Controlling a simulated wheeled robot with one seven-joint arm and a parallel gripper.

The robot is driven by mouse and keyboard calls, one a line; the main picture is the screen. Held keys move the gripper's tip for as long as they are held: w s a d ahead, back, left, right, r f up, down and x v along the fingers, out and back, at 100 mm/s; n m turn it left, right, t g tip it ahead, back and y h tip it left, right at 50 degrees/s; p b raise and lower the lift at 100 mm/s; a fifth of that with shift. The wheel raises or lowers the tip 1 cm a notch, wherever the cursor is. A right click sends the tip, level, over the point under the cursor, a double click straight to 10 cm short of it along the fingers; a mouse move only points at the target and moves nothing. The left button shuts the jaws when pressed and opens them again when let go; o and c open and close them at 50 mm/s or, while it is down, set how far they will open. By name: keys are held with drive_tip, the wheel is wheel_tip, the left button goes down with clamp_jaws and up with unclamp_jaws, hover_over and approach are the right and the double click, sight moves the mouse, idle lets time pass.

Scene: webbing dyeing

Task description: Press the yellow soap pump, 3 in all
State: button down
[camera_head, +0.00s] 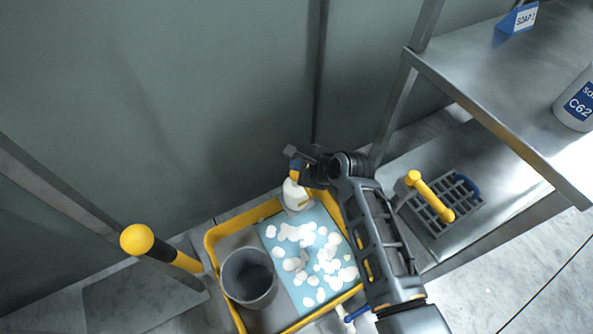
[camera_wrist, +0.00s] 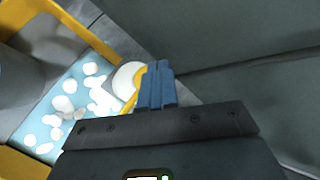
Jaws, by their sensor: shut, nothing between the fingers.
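The soap pump (camera_head: 294,195) is a white bottle with a yellow top and spout. It stands upright at the back corner of the yellow tray (camera_head: 212,238). In the wrist view the white bottle (camera_wrist: 124,78) shows left of my fingers, with part of the yellow spout beside them. My gripper (camera_head: 296,164) is shut and empty, with its blue fingertips directly over the pump's top. In the wrist view my blue fingertips (camera_wrist: 158,68) are together and hide much of the pump head. I cannot tell whether they touch it.
The tray also holds a grey bucket (camera_head: 249,278) and a light blue sheet (camera_head: 272,238) strewn with white foam blobs. A yellow-handled rack (camera_head: 430,200) lies on a low shelf at right. A metal shelf (camera_head: 480,85) and a yellow-knobbed post (camera_head: 137,240) flank the tray.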

drive_tip(key=shift+f, duration=0.1)
idle(0.7)
drive_tip(key=shift+f, duration=0.35)
drive_tip(key=shift+f+b, duration=0.65)
drive_tip(key=shift+f, duration=0.3)
idle(1.0)
idle(0.3)
drive_tip(key=shift+r+p, duration=1.35)
wheel_tip(320, 180, up, 5)
drive_tip(key=p, duration=0.5)
drive_tip(key=shift+r, duration=0.1)
